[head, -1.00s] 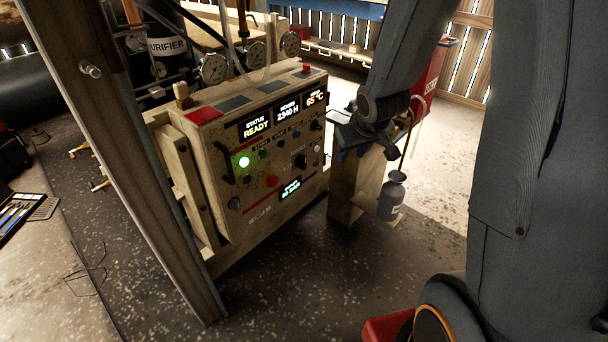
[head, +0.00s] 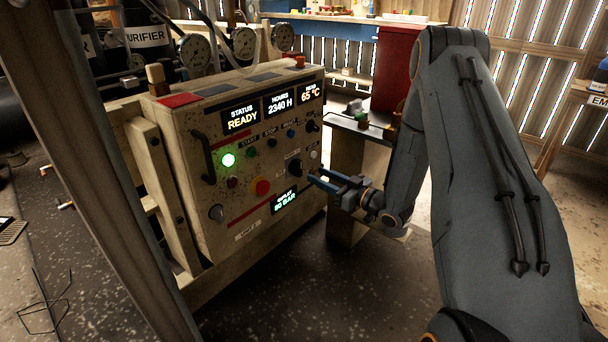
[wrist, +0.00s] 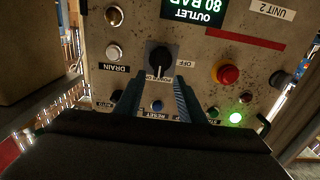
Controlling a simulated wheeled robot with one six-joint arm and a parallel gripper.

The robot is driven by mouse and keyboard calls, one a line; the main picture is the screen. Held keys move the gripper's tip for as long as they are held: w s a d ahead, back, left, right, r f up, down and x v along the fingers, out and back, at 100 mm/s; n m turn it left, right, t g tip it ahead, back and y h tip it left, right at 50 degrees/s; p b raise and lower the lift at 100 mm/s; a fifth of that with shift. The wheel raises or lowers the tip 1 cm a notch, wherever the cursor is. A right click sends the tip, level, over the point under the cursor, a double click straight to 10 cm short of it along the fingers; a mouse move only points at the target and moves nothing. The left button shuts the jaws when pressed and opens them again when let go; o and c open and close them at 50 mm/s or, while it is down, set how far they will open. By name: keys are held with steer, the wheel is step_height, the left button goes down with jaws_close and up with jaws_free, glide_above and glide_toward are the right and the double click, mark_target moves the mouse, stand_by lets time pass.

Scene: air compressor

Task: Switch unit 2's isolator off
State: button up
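The black rotary knob (wrist: 158,58) sits on the front of the control panel (head: 250,185). It also shows in the head view (head: 294,168). The wrist view shows the panel upside down. The knob's white mark points down in that view, towards a partly hidden label that seems to read POWER ON. An OFF label (wrist: 187,64) is to its right there. A UNIT 2 label (wrist: 271,11) is on the panel. My gripper (wrist: 155,88) is open and empty, its two fingers pointing at the knob from either side. I cannot tell whether they touch it.
A red button (wrist: 228,75), a lit green lamp (wrist: 235,118) and a grey-black knob (head: 216,213) are on the panel. A handle (head: 202,157) sticks out at its left. A wooden post (head: 90,150) stands at the near left.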

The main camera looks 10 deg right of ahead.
mark_target(301, 167)
steer(key=b+x, duration=0.1)
steer(key=x, duration=0.5)
steer(key=shift+w+a, duration=0.25)
steer(key=shift+w, duration=0.05)
steer(key=shift+c, duration=0.4)
jaws_close()
